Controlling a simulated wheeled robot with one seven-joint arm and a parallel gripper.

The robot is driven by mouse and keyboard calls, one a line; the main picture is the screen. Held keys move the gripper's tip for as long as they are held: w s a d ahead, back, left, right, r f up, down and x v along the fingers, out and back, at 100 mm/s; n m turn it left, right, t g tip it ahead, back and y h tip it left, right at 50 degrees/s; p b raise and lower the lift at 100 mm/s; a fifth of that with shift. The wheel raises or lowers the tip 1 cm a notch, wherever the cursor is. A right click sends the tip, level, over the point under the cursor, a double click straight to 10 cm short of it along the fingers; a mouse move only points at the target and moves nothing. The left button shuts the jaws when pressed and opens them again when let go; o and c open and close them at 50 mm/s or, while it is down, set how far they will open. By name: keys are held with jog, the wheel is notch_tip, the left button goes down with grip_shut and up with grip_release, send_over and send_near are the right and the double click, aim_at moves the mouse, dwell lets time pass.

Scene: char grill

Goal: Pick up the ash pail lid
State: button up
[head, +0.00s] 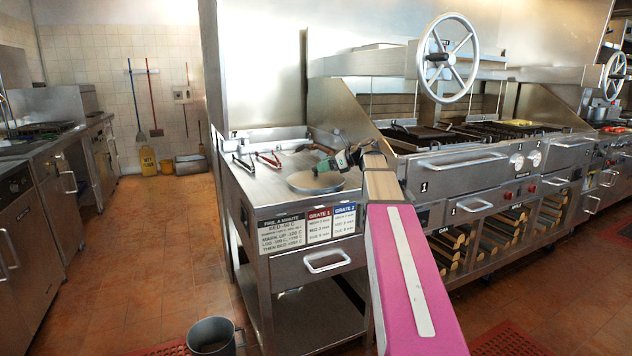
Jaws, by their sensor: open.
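A round, flat grey metal disc, which looks like the ash pail lid (314,184), lies on the steel side counter (270,196), near its front edge. My gripper (318,167) is just above and behind the lid's right part in the picture, at the end of my pink arm. It is open, and nothing shows between its fingers. The fingers are small and dark here; I cannot tell whether they touch the lid. A grey pail (212,337) stands on the floor in front of the counter, with its top open.
Tongs with red handles (268,160) and dark tongs (243,163) lie left of the lid. The char grill (470,165) with a large handwheel (447,57) stands right. A drawer handle (327,261) juts from the counter front. The left aisle floor is clear.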

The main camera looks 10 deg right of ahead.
aim_at(316, 175)
jog(key=x, duration=0.4)
jog(key=shift+w+a+f, duration=0.1)
jog(key=shift+w+f, duration=0.1)
jog(key=shift+w, duration=0.15)
jog(key=c, duration=1.1)
jog(key=shift+o, duration=0.2)
jog(key=shift+r, duration=0.1)
